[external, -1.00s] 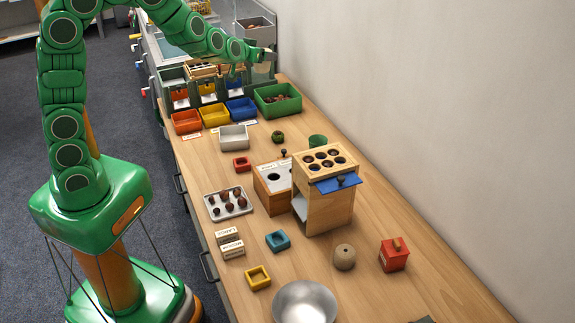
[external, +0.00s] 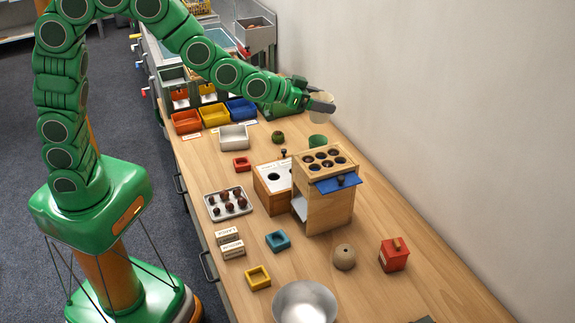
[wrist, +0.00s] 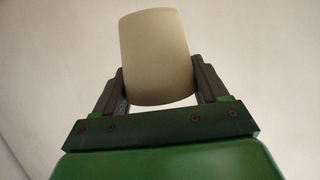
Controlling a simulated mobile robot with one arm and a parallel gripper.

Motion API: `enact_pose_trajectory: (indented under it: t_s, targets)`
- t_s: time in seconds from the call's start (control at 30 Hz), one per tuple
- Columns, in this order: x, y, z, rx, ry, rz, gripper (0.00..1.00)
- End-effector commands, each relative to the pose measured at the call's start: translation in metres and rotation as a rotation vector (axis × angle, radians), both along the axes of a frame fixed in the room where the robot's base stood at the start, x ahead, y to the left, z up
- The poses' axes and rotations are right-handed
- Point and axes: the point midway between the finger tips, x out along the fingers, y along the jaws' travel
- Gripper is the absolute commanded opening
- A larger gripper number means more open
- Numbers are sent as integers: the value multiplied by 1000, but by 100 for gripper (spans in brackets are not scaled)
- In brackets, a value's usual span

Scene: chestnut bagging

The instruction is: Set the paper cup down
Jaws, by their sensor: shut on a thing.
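The paper cup (external: 321,109) is pale cream. My gripper (external: 318,104) is shut on it and holds it in the air above the back right of the bench, near the wall. In the wrist view the cup (wrist: 157,57) sits between the two dark fingers of my gripper (wrist: 160,85), against a plain pale background.
The wooden box with holes (external: 325,205) and a blue slide stands in front. A white tray (external: 233,137), coloured bins (external: 214,116), a tray of chestnuts (external: 228,203) and a metal bowl (external: 305,303) are on the bench. The right strip of bench (external: 385,205) by the wall is clear.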

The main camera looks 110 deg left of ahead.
Motion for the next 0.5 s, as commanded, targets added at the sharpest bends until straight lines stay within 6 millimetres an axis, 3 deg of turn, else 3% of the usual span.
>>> enact_pose_trajectory:
  t_s: [0.2, 0.5]
  targets:
    - [45, -80, 0, -1, 0, -175, 45]
    - [86, -192, -1, 0, 3, -407, 45]
